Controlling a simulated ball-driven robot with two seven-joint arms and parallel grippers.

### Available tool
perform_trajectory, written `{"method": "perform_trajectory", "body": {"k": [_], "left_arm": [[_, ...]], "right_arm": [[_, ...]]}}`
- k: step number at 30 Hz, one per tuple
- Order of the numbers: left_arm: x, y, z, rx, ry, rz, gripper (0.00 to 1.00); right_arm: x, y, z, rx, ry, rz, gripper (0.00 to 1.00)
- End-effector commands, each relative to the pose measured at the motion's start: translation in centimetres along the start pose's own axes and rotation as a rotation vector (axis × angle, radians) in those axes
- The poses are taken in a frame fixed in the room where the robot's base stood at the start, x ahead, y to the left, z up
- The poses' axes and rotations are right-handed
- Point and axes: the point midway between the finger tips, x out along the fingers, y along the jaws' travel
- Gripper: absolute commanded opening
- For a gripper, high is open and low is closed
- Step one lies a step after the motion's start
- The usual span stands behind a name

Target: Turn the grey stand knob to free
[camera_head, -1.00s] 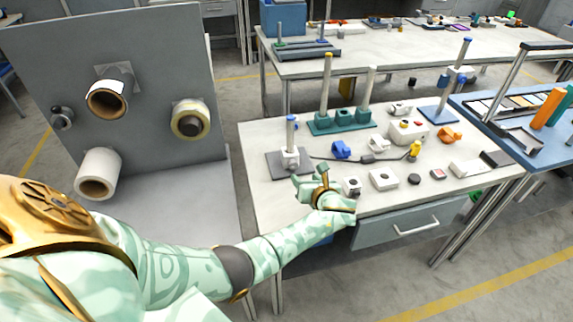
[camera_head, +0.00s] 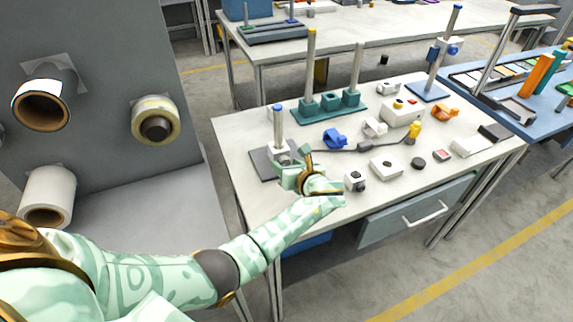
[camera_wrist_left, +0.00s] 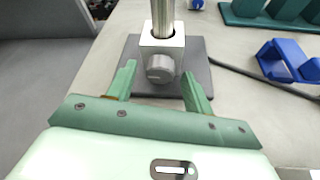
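The grey stand has a dark flat base (camera_wrist_left: 198,75), an upright post with a blue top (camera_head: 278,125), and a metal block low on the post (camera_wrist_left: 162,40). The round grey knob (camera_wrist_left: 160,68) faces me from the front of that block. My left gripper (camera_wrist_left: 158,85) is open, with one green finger on each side of the knob and no visible contact. In the head view the left gripper (camera_head: 296,168) is at the front edge of the stand base and partly hides the block and knob. The right gripper is not in view.
A blue clamp (camera_head: 333,138) and a cable lie right of the stand. A teal base with posts (camera_head: 330,105) stands behind. Small boxes, including a white one (camera_head: 386,167), lie to the right. A grey panel with reels (camera_head: 90,60) is at left.

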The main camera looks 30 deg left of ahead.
Motion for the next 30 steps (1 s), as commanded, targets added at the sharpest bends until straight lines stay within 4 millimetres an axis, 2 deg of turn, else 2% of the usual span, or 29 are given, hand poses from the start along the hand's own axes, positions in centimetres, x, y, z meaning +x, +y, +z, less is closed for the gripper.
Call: {"method": "perform_trajectory", "body": {"k": [1, 4, 5, 17, 30], "left_arm": [[0.0, 0.0, 0.0, 0.000, 0.000, 0.000, 0.38], [0.0, 0.0, 0.0, 0.000, 0.000, 0.000, 0.10], [0.0, 0.0, 0.0, 0.000, 0.000, 0.000, 0.07], [-0.1, 0.1, 0.2, -0.063, 0.000, -0.026, 0.07], [0.0, 0.3, 0.1, -0.350, 0.001, -0.145, 0.08]], "right_arm": [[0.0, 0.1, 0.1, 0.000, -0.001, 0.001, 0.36], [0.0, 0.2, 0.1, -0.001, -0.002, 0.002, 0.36], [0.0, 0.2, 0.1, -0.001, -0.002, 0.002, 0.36], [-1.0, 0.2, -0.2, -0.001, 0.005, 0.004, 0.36], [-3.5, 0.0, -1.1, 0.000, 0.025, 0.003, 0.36]]}}
